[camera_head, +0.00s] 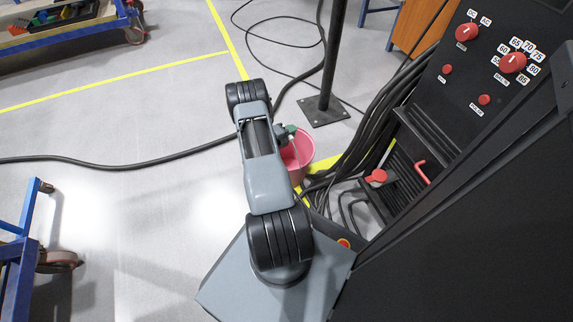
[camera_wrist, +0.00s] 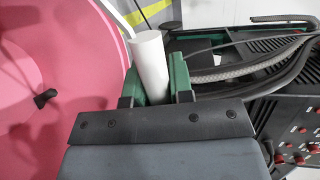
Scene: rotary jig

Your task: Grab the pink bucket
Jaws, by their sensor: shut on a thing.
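The pink bucket (camera_head: 301,150) stands on the grey floor beside the black machine, partly hidden behind my arm in the head view. In the wrist view the bucket (camera_wrist: 60,60) fills the left side, seen close from above. My gripper (camera_wrist: 155,82) has green fingers on both sides of a white cylindrical grip (camera_wrist: 151,62), which appears to be on the bucket's handle. A thin white rod runs up and left from the grip. In the head view my gripper (camera_head: 287,132) is at the bucket's upper rim, small and partly hidden.
The black machine (camera_head: 455,130) with red knobs stands right of the bucket, close to it. Thick black cables (camera_head: 365,140) hang between them. A black post on a base plate (camera_head: 324,110) stands behind. A blue cart (camera_head: 25,240) is at left. Floor left of my arm is mostly clear.

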